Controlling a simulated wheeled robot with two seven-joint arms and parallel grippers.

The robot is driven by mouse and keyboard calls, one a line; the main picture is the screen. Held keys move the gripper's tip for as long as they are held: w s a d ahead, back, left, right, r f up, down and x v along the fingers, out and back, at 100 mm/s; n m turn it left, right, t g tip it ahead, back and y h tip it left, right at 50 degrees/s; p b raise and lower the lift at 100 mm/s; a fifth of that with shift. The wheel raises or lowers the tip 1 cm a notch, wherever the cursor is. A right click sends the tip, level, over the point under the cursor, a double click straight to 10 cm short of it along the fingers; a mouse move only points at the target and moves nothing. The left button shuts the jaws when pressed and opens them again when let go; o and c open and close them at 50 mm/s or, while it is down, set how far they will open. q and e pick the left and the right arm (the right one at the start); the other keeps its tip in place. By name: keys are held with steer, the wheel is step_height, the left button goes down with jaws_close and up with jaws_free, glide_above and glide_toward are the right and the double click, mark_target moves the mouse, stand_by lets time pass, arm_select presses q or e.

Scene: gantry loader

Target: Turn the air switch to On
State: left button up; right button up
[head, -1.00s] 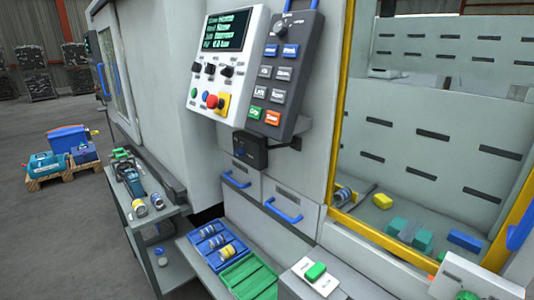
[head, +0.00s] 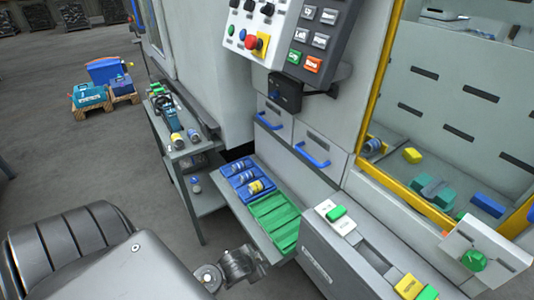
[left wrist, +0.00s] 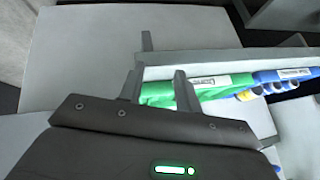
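I cannot read a label that marks the air switch. Candidates are the small dark knobs on the white control panel (head: 258,25), cut off at the top, a black box (head: 284,92) with a knob below it, and a round green knob (head: 474,261) on a white plate at the right. My left gripper (left wrist: 157,90) shows in the left wrist view with its two fingers apart and nothing between them. It is near the green tray (left wrist: 157,92), far from any knob. My right gripper is not in view.
A blue tray (head: 238,171) with several cylinders and a green tray (head: 270,222) lie on a low ledge. A side cart (head: 185,147) holds tools. A yellow-framed window (head: 385,65) shows blocks inside.

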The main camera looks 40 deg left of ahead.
arm_select(q)
steer(key=w+a+r+m+t, duration=0.4)
steer(key=w+a+r, duration=0.3)
steer(key=w+r, duration=0.35)
steer(key=m+t+h+p, duration=0.2)
steer(key=m+t+h, duration=0.4)
steer(key=m, duration=0.7)
glide_toward(271, 97)
steer(key=p+x, duration=0.1)
steer(key=x, duration=0.2)
steer(key=p+x, duration=0.1)
steer(key=x, duration=0.3)
steer(key=shift+a+r+p, duration=0.1)
steer(key=shift+r+p, duration=0.1)
steer(key=shift+p, duration=0.1)
steer(key=shift+w+f, duration=0.1)
steer(key=shift+w, duration=0.6)
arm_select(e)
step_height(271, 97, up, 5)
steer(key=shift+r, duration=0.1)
arm_select(q)
steer(key=shift+c, duration=0.3)
jaws_close()
